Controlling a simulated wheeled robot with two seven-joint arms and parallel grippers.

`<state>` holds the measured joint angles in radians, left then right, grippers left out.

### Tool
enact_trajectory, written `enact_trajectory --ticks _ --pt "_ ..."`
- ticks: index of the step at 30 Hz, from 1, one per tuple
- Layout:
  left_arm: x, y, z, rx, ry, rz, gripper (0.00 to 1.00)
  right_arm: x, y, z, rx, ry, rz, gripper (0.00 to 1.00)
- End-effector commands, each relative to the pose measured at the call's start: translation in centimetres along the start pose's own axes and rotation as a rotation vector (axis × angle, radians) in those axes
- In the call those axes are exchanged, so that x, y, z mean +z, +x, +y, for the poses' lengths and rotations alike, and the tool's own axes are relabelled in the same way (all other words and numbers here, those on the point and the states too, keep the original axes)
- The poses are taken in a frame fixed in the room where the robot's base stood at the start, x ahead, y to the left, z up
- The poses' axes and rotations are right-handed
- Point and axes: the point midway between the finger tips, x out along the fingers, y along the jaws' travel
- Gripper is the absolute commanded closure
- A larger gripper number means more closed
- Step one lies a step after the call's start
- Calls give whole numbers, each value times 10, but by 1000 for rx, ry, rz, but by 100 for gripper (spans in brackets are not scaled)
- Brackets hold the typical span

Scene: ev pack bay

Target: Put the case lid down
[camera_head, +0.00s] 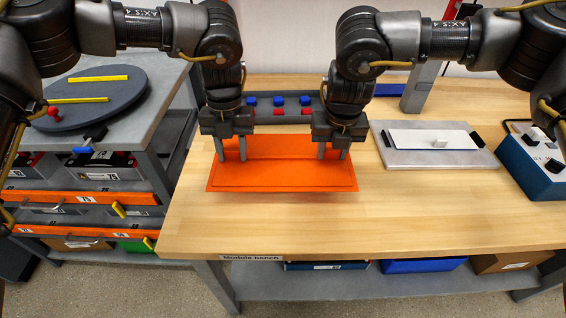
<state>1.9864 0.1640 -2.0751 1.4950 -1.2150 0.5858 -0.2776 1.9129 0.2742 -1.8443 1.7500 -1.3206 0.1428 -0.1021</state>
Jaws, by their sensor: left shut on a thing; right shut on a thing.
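The case lid is a flat orange panel (280,176) over the wooden module bench (420,225), left of its middle. Its near edge is close to the bench's front left part. My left gripper (231,152) points down and is shut on the lid's far left part. My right gripper (333,152) points down and is shut on the lid's far right part. The lid looks about level. I cannot tell for certain whether it touches the bench top or hangs just above it. The bench area under the lid is hidden.
Behind the lid stands a grey rack (292,113) with blue and red pieces. To the right lie a grey plate (410,157) with a white panel (434,139) and a blue control box (535,165). A round dark turntable (95,98) stands left. Bare wood lies front right.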

Motion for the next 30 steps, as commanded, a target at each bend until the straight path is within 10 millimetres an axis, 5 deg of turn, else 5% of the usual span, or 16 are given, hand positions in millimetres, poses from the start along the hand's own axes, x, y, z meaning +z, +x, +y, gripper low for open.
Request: enact_trajectory --ticks 26,27,30 --pt "8 53 3 6 -7 0 100 -8 54 -4 -9 5 0 100" --pt "8 48 3 6 -7 0 59 -7 49 -4 -9 5 1 59" --pt "7 48 3 5 -5 1 45 -7 48 -3 -7 4 1 45"
